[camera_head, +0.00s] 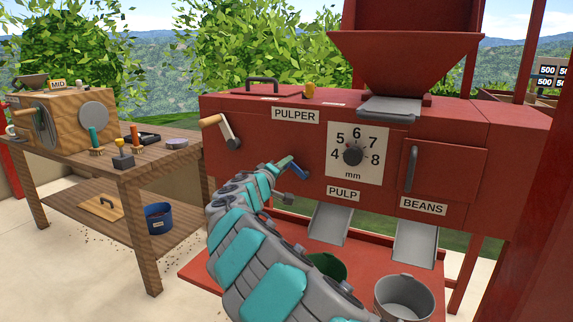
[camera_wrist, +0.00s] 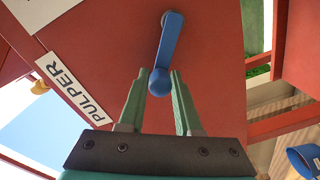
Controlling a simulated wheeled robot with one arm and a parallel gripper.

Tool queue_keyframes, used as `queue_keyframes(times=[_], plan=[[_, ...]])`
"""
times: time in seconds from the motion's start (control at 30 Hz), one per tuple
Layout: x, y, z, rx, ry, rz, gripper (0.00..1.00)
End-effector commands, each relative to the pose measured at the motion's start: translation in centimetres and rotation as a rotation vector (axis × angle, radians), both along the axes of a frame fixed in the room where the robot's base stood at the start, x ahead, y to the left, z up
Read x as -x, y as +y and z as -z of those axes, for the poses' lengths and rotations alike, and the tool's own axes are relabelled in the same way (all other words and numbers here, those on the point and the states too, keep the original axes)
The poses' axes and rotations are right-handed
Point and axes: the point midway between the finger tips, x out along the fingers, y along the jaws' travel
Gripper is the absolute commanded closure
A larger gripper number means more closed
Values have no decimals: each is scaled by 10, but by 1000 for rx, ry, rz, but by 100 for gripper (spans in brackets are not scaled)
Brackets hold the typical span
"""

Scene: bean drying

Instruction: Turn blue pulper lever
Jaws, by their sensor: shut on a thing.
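The blue lever (camera_wrist: 169,42) is on the front face of the red pulper (camera_head: 240,104). In the wrist view it runs from a pivot near the top edge down to a round blue knob (camera_wrist: 159,82). My gripper (camera_wrist: 158,84) is shut on that knob, with one green finger on each side. In the head view the lever (camera_head: 289,166) shows partly beyond the end of my arm, below the PULPER label and left of the dial (camera_head: 353,155). My gripper's fingers are mostly hidden there by my arm.
A crank with a wooden handle (camera_head: 212,120) sticks out at the pulper's left. The PULP chute (camera_head: 329,224) and BEANS chute (camera_head: 416,244) slope out below, above a green bucket (camera_head: 327,266) and grey bucket (camera_head: 391,290). A wooden table (camera_head: 150,165) stands at left.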

Motion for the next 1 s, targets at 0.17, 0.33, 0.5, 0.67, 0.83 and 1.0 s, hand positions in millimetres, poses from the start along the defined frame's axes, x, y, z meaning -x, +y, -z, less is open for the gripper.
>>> queue_keyframes(times=[0.17,0.33,0.5,0.67,0.83,1.0], plan=[[-1,3,2,38,16,-3,100],[-1,3,3,49,22,-4,100],[-1,3,4,50,22,-4,100],[-1,4,4,50,22,-4,66],[-1,3,4,50,21,-2,47],[-1,2,3,50,21,-1,38]])
